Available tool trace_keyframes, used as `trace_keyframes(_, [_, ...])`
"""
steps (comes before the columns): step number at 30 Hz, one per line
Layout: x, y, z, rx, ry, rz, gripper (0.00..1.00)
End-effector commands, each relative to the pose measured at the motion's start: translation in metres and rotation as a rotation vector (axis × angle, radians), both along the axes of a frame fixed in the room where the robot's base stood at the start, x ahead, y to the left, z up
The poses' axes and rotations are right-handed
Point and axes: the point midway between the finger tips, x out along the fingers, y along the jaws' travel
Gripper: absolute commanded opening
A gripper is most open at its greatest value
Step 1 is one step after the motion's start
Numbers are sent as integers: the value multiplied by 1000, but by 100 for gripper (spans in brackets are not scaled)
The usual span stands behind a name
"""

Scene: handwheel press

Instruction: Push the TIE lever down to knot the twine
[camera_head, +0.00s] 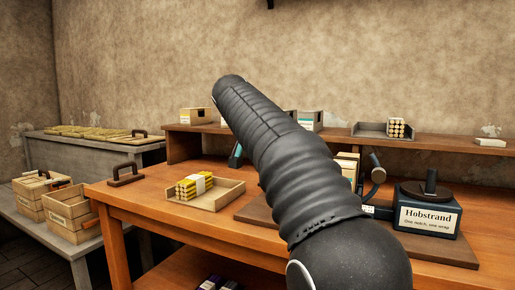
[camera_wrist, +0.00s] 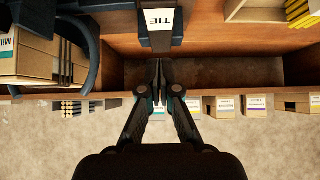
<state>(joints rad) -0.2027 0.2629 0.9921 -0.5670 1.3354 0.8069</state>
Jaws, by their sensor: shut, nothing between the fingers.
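The TIE lever (camera_wrist: 161,20) shows at the top middle of the wrist view as a dark bar with a white TIE label. My gripper (camera_wrist: 160,68) is shut and empty, its fingertips close together just below the lever's end in that picture. I cannot tell whether they touch it. In the head view my arm covers the middle of the bench and hides the lever and most of the press. The blue box of the press, marked Hobstrand (camera_head: 428,215), shows at the right. I cannot make out the twine.
A wooden tray (camera_head: 230,196) with yellow sticks sits on the orange bench (camera_head: 140,190), left of my arm. A bundle in brown and a dark curved arm (camera_wrist: 93,45) stand at the left in the wrist view. A back shelf (camera_head: 450,144) holds small boxes.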

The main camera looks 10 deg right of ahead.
Motion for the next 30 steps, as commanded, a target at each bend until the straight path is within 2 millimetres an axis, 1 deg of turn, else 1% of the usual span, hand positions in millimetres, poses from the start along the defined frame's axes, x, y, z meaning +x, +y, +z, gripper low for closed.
trace_keyframes(1, [5, -5, -8, -1, 3, -2, 0])
trace_keyframes(3, [12, -10, -17, -1, 3, -2, 0])
trace_keyframes(6, [12, -9, -33, 0, 2, 0, 0])
trace_keyframes(12, [12, -9, -51, 1, 2, -1, 0])
trace_keyframes(16, [12, -9, -55, 1, 0, 1, 0])
trace_keyframes(26, [12, -9, -55, 0, 0, 0, 0])
trace_keyframes(30, [11, -18, -62, -12, -16, -13, 0])
